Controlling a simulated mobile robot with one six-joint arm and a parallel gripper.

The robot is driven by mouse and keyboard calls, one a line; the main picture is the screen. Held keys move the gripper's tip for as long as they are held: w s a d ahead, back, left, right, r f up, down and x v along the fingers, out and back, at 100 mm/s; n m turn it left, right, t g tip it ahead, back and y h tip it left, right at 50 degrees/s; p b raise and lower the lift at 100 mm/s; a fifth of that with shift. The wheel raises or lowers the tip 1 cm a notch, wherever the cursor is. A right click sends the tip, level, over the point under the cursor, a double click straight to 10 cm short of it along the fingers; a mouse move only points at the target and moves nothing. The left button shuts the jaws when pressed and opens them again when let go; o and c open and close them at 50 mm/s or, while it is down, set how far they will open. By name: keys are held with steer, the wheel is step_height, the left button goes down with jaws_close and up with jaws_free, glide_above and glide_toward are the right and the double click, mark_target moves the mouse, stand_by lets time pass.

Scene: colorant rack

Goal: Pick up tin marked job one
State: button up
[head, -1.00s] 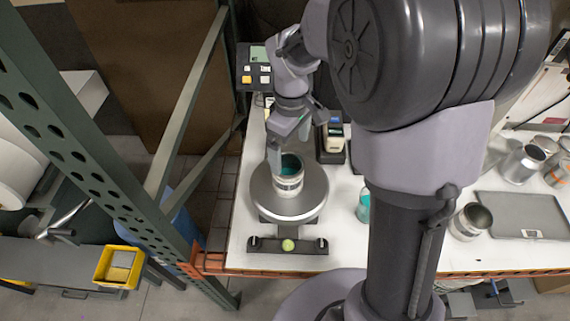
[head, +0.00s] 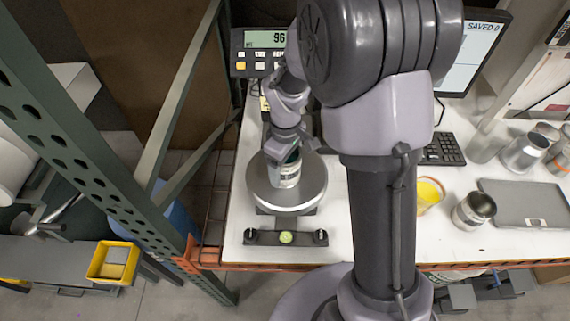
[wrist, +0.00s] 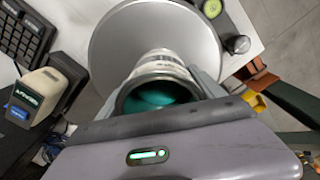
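A light-walled tin (head: 285,176) with teal contents is at the round grey scale pan (head: 300,201). Its open mouth faces the camera in the wrist view (wrist: 152,95). My gripper (head: 284,150) is lowered over the tin, and its fingers (wrist: 168,84) lie on either side of the tin's wall. They are very close to it, but I cannot make out whether they press on it. The tin looks upright, and I see no clear gap between it and the pan. Its label marking is too small to read, and my gripper hides its upper part.
A scale display (head: 264,40) stands behind the pan. A keyboard (head: 443,149), a yellow-filled cup (head: 430,194), an open metal tin (head: 473,210) and a grey tray (head: 526,202) lie right of my arm. A green rack upright (head: 85,150) stands at left.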

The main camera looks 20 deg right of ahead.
steer(key=c, duration=0.8)
steer(key=shift+c, duration=0.2)
steer(key=shift+r, duration=0.1)
steer(key=shift+r+p, duration=0.55)
steer(key=shift+r, duration=1.05)
steer(key=shift+s+r, duration=0.1)
steer(key=shift+s, duration=0.15)
steer(key=s+a+r, duration=0.1)
steer(key=s+a, duration=0.2)
steer(key=s, duration=1.2)
steer(key=shift+r, duration=0.15)
